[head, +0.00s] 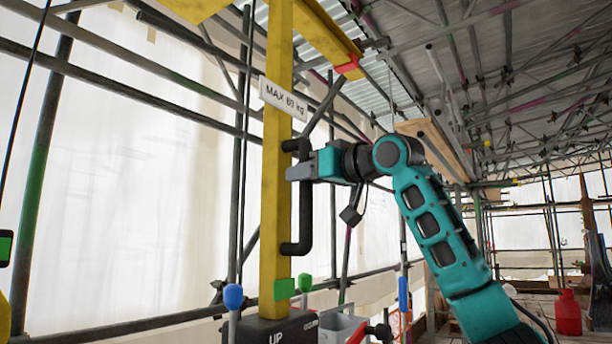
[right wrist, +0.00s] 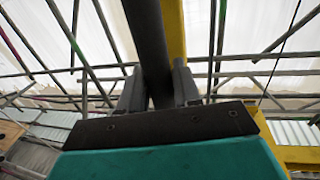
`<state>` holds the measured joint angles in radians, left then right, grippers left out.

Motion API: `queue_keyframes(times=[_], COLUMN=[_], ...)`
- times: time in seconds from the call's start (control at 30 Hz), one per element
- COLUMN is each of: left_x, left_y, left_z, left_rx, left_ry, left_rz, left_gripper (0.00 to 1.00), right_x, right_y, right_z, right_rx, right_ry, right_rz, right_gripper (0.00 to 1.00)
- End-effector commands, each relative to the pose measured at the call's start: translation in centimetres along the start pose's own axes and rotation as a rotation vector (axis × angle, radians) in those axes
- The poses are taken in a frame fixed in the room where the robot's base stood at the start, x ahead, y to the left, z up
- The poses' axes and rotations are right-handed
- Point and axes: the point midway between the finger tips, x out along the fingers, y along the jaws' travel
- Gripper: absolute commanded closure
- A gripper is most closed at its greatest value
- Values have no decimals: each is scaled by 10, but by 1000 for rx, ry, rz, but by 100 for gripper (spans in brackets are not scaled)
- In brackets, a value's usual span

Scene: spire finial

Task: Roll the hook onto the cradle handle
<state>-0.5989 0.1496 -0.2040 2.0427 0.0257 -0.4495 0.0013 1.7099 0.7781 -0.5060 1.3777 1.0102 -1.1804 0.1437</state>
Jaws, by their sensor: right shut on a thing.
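A yellow post (head: 276,200) stands upright in front of me. A black bar handle (head: 306,222) is fixed to its right side. My right gripper (head: 302,172) comes from the right and is shut on the upper part of this handle. In the right wrist view the two grey fingers (right wrist: 158,98) sit on either side of the dark handle bar (right wrist: 147,40). A yellow arm (head: 325,30) reaches out from the post top, with a red piece (head: 348,66) under it. I cannot make out the hook or the cradle for certain. My left gripper is not in view.
A white sign (head: 284,98) reading MAX 60 kg is on the post. A dark control box (head: 270,331) marked UP stands at its foot, near a blue-topped lever (head: 233,297). Scaffold tubes and white sheeting surround the place. A red container (head: 568,312) stands at right.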

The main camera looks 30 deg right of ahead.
Motion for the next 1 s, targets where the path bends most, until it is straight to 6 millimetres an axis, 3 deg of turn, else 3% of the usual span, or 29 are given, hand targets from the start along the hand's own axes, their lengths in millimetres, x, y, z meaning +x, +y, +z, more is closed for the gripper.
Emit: queue_keyframes(times=[0.47, 0.57, 1.0], left_x=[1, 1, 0], left_y=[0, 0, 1], left_z=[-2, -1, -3], left_rx=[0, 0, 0], left_ry=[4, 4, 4], left_rz=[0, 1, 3], left_gripper=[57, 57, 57], right_x=[-1, -3, -23], right_y=[-6, -21, -120], right_z=[0, 1, 1], right_rx=[-1, -3, -4], right_ry=[-1, -2, -5], right_rz=[-2, -6, -9], right_gripper=[100, 100, 100])
